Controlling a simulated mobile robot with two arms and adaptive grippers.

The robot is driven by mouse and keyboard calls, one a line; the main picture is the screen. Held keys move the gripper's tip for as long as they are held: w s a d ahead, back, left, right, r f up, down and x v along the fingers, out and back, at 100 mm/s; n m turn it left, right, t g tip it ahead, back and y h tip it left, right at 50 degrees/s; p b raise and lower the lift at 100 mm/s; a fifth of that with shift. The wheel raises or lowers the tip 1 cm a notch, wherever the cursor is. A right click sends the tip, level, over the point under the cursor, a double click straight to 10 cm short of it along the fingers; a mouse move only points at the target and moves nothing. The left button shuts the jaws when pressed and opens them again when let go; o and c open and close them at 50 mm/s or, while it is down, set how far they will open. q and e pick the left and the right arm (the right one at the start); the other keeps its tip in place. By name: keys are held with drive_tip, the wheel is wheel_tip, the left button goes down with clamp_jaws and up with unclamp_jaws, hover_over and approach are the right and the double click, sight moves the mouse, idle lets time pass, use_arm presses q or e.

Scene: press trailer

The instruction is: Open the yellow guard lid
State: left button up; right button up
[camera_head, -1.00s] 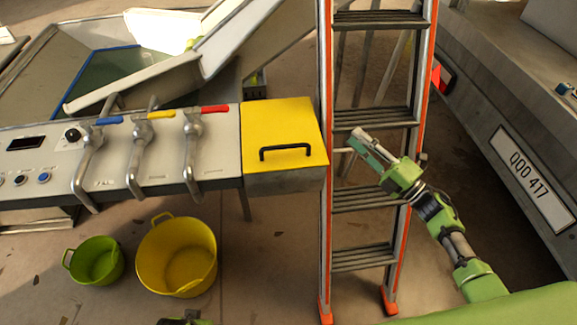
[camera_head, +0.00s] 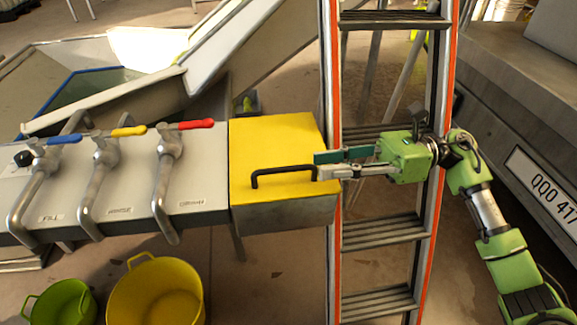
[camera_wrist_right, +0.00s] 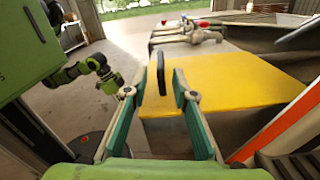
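The yellow guard lid (camera_head: 275,135) lies flat and closed on the right end of the control panel. Its black handle (camera_head: 283,170) runs along the front part of the lid. My right gripper (camera_head: 318,165) reaches in from the right, its fingers at the right end of the handle. In the right wrist view, the gripper (camera_wrist_right: 167,95) is open, and the handle (camera_wrist_right: 162,75) stands upright in the picture between its fingertips, with gaps on both sides. The lid (camera_wrist_right: 230,80) fills the right of that view. My left gripper is not in the head view; a green arm shows at the left of the wrist view.
An orange-edged ladder (camera_head: 385,235) stands right of the panel, close to my right arm. Levers with blue, yellow and red (camera_head: 197,124) grips line the panel to the left. A yellow tub (camera_head: 157,290) and a green tub (camera_head: 60,303) stand below. A vehicle with a plate (camera_head: 540,185) is at the right.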

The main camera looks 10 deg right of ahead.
sight(262, 172)
drive_tip(key=a, duration=0.8)
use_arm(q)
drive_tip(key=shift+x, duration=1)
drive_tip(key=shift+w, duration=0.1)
use_arm(e)
clamp_jaws()
